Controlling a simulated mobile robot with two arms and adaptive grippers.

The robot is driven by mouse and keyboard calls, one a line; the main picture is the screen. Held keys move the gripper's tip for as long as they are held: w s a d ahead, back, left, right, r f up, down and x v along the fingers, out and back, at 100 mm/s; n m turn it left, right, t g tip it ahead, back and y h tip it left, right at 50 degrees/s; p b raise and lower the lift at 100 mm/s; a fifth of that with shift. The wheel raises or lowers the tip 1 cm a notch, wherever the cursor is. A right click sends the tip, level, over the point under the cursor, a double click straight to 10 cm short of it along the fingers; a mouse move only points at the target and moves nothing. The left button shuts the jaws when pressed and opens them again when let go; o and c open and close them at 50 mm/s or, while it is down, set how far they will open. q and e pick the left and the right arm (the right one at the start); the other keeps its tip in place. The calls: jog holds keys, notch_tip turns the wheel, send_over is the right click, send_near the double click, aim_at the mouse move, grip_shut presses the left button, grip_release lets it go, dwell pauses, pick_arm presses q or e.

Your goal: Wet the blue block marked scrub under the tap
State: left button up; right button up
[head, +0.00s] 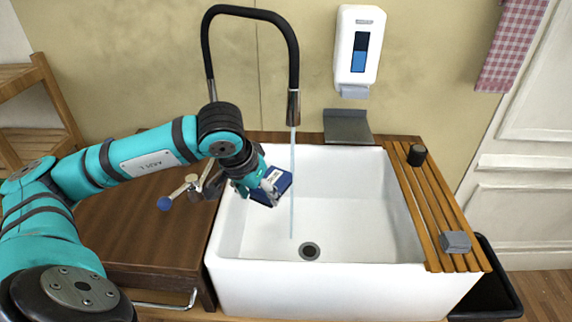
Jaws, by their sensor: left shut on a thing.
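The blue block (285,182) with a pale label is held by my left gripper (268,187), which is shut on it above the left side of the white sink (340,285). The black gooseneck tap (293,75) arches over the sink, and a thin stream of water (292,212) falls from its spout toward the drain (309,251). The block's right edge is close beside the stream; I cannot tell whether it touches. The gripper's fingers hide part of the block. My right gripper is not in view.
A slatted wooden rack (427,205) lies across the sink's right side, with a black cup (417,155) and a grey block (455,242) on it. A soap dispenser (359,50) hangs on the wall. The sink's middle and right are clear.

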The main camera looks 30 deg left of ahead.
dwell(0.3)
pick_arm(q)
jog(key=s+r, duration=0.4)
jog(key=s, duration=0.1)
jog(key=shift+d, duration=0.45)
